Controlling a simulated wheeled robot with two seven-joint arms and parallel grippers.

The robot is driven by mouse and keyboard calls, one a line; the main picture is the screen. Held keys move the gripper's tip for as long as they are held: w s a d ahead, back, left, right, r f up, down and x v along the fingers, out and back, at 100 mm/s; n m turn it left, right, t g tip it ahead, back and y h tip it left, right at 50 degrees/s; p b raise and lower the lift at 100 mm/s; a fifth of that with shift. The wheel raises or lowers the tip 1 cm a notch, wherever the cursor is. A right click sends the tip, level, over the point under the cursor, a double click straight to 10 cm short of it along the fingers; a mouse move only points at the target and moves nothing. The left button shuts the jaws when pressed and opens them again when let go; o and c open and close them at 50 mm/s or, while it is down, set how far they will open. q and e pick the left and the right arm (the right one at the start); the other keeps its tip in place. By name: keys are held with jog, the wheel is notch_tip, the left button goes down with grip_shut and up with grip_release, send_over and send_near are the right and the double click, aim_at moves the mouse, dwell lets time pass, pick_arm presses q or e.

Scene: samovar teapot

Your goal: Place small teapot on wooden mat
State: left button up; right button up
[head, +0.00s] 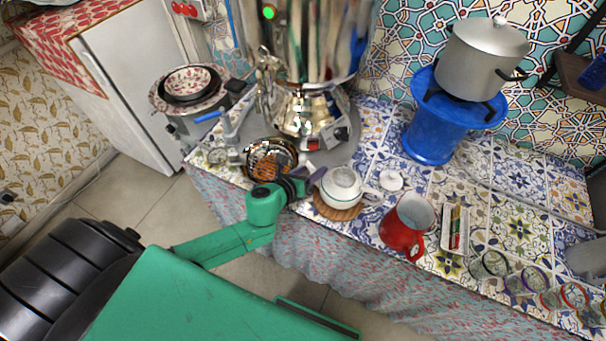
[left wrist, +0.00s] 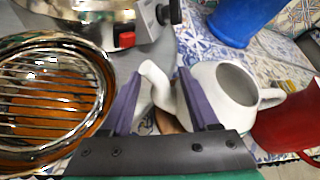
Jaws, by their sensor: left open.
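The small white teapot (head: 341,184), without its lid, stands upright on the round wooden mat (head: 330,211) on the tiled counter. It also shows in the left wrist view (left wrist: 230,92), with its spout to the left and its handle to the right. My left gripper (head: 316,182) is at the teapot's spout side. In the left wrist view its purple fingers (left wrist: 158,88) are open on either side of the spout, with space between. A sliver of the mat (left wrist: 165,122) shows between the fingers; the teapot hides much of the rest.
A metal samovar (head: 307,112) stands behind, and a wire-topped bowl (head: 270,158) is left of my gripper. A white lid (head: 391,181), a red jug (head: 404,226) and a small tray (head: 455,229) are right of the teapot. A blue stand (head: 430,138) holds a pot (head: 482,60).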

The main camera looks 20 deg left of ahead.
pick_arm(q)
jog(key=v, duration=1.1)
jog(key=shift+s+b, duration=0.2)
jog(key=shift+b, duration=0.15)
